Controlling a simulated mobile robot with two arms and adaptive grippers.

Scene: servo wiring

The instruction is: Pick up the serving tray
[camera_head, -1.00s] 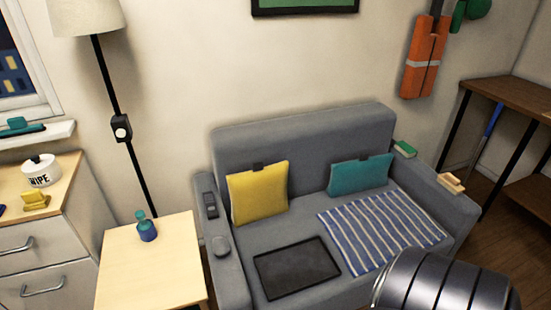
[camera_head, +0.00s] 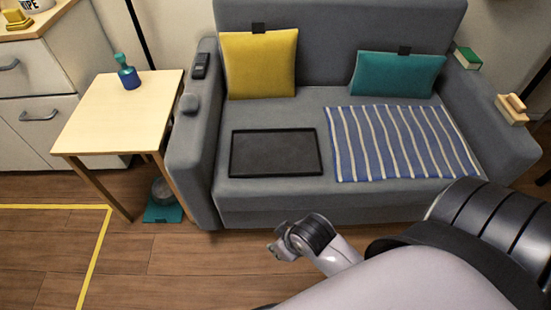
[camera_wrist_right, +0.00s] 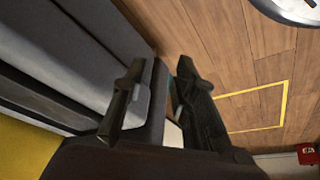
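The serving tray, a flat dark rectangle with a thin raised rim (camera_head: 276,175), lies on the left half of the grey sofa seat (camera_head: 215,160), near its front edge. My right gripper (camera_head: 283,246) is low in front of the sofa, below the tray in the head view and apart from it. The right wrist view shows its two black fingers (camera_wrist_right: 160,72) spread apart with nothing held between them. I cannot make out the tray clearly in the wrist view. My left gripper is not in view.
A striped blue cloth (camera_head: 400,142) lies right of the tray. A yellow cushion (camera_head: 258,65) and a teal cushion (camera_head: 397,74) lean on the backrest. A wooden side table (camera_head: 118,112) with a blue bottle (camera_head: 127,72) stands left. Floor in front is clear, with yellow tape (camera_head: 97,250).

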